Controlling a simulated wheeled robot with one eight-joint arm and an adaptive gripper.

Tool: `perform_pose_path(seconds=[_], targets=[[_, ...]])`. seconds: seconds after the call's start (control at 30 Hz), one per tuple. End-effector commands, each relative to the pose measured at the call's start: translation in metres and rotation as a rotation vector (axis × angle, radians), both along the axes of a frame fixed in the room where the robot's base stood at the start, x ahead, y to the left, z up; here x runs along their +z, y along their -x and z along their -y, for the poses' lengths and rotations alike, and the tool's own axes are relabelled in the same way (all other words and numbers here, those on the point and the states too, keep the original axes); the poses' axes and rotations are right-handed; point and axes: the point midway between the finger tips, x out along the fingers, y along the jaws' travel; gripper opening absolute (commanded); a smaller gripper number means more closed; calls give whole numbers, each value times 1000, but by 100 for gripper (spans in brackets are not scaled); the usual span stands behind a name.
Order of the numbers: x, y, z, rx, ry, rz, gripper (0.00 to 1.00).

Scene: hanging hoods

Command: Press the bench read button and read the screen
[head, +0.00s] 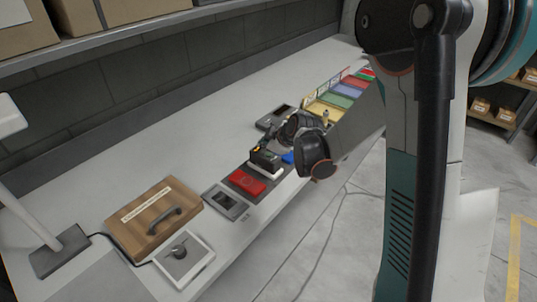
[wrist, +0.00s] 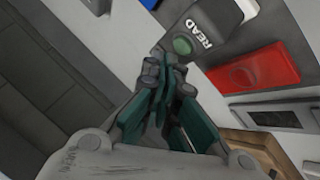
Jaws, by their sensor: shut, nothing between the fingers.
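The read button is a round green button (wrist: 183,45) beside a white READ label on a dark box (wrist: 213,22) in the wrist view. The same dark box (head: 265,158) stands on the bench in the head view. My gripper (wrist: 168,64) is shut and empty, its teal fingertips right beside the button's near edge. I cannot tell whether they touch it. In the head view my gripper (head: 271,139) is just above and behind the box, partly hidden by my arm. A grey unit with a dark screen (head: 226,200) lies nearer on the bench; no readout is legible.
A red block (head: 246,181) lies between the box and the grey unit. A wooden case (head: 150,222), a white plate with a knob (head: 184,258) and a lamp base (head: 60,252) are nearer. Coloured bins (head: 340,95) stand beyond. The rear bench is largely clear.

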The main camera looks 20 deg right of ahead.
Motion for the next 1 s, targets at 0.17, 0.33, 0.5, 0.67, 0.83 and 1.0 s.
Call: perform_pose_path(seconds=[0.17, 0.33, 0.5, 0.67, 0.83, 1.0], targets=[[0, 0, 0, 0, 0, 0, 0], [0, 0, 0, 0, 0, 0, 0], [-1, 0, 0, 0, 0, 0, 0], [-6, 0, 0, 0, 0, 0, 0], [-9, 0, 0, 0, 0, 0, 0], [-8, 0, 0, 0, 0, 0, 0]])
